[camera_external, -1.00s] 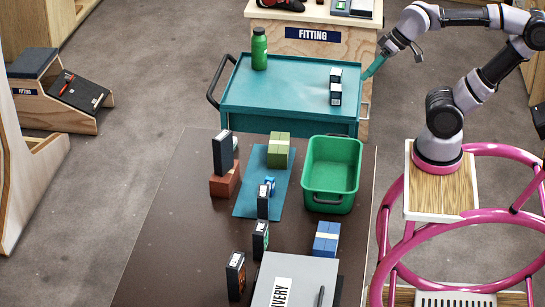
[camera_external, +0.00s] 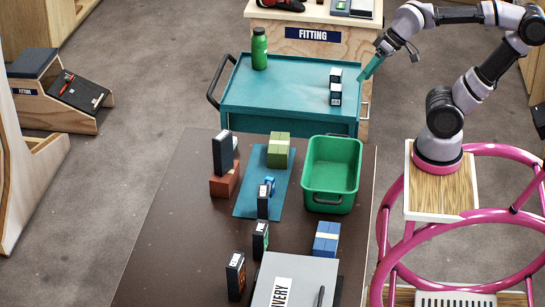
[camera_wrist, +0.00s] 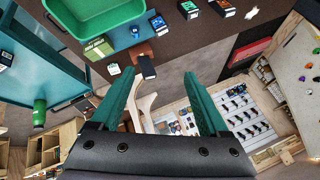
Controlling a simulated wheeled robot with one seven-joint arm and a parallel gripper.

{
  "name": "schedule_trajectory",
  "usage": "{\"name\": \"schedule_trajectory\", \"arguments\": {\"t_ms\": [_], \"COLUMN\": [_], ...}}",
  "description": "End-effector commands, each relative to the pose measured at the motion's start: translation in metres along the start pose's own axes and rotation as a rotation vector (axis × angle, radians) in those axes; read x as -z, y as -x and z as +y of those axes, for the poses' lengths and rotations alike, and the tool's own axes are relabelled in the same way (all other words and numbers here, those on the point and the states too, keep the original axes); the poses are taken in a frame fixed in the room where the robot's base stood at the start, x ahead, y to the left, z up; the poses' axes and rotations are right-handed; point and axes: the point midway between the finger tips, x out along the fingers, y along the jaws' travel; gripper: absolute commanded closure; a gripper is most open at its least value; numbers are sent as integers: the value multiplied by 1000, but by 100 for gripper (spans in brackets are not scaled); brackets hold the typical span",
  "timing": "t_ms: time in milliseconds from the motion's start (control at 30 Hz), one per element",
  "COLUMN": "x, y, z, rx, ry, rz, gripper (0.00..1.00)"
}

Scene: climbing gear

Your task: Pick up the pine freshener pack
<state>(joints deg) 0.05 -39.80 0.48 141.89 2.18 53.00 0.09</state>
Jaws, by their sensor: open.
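Several dark upright boxes stand on the brown table. One with a green mark on its label (camera_external: 260,240) may be the pine freshener pack, but the print is too small to read. Others are a box with an orange label (camera_external: 235,275), a box on the blue mat (camera_external: 263,201) and a box on a brown block (camera_external: 222,153). In the wrist view, a row of such boxes (camera_wrist: 189,10) lies along the top. My gripper (camera_external: 391,64) is high beside the teal cart, far from them. Its teal fingers (camera_wrist: 162,80) are apart with nothing between them.
A green bin (camera_external: 354,176), a green carton (camera_external: 278,150), a blue carton (camera_external: 326,239) and a grey delivery box (camera_external: 305,277) crowd the table's right half. The teal cart (camera_external: 285,90) holds a green bottle (camera_external: 259,48) and small boxes. The table's left front is clear.

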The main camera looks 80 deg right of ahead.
Motion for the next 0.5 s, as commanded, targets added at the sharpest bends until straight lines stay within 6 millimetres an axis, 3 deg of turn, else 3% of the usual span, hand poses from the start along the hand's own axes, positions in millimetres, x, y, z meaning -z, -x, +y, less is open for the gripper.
{"name": "schedule_trajectory", "arguments": {"t_ms": [267,500], "x": [17,24], "y": [-74,-155], "z": [-55,-102], "rx": [56,104], "ry": [-201,-424], "rz": [-260,-491], "gripper": [21,21]}}
